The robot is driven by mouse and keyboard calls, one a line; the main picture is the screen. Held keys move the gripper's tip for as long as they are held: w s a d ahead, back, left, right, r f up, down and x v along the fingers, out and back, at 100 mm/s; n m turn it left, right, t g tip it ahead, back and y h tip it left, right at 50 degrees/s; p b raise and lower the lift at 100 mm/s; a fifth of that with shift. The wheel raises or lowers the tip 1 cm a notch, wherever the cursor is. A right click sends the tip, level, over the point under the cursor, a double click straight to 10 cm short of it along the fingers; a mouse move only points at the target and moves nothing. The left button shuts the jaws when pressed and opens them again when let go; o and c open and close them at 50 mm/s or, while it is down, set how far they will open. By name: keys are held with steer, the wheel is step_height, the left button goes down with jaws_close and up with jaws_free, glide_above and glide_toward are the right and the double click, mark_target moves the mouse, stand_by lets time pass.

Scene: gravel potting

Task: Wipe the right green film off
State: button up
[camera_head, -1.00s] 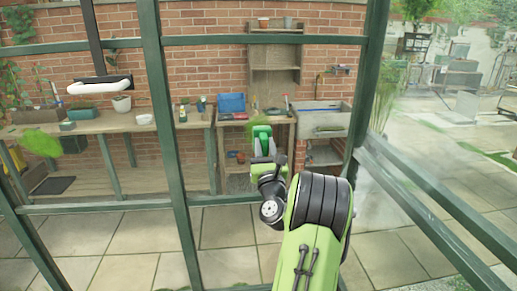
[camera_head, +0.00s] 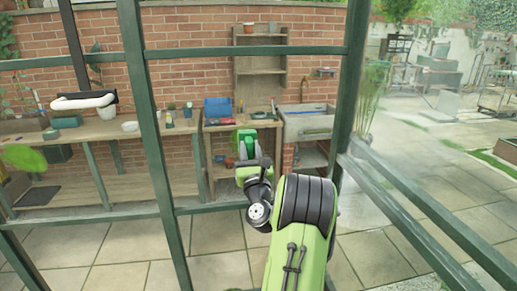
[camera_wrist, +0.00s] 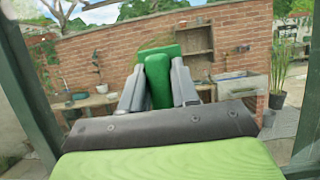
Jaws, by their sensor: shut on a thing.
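My gripper (camera_wrist: 158,90) is shut on a green wiping tool (camera_wrist: 158,78); its broad green head shows beyond the fingers. In the head view the tool (camera_head: 246,143) is held upright at the glass, right of a frame post. A larger green film patch (camera_head: 25,158) is on the left pane. Contact between tool and glass cannot be made out.
Dark green greenhouse posts (camera_head: 150,130) and rails (camera_head: 240,51) frame the panes around my arm. Beyond the glass stand a wooden bench (camera_head: 100,131), a shelf (camera_head: 259,65) and a sink (camera_head: 309,125). A white-ended hanging fixture (camera_head: 85,101) is at the upper left.

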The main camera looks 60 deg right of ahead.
steer(key=w+a+r+p, duration=0.2)
steer(key=w, duration=0.1)
steer(key=shift+w+a+p, duration=0.1)
steer(key=shift+a+p, duration=0.25)
steer(key=shift+s+d+f, duration=0.1)
steer(key=shift+s+d, duration=0.75)
steer(key=shift+s, duration=0.2)
jaws_close()
steer(key=s+d, duration=0.3)
steer(key=shift+s, duration=0.1)
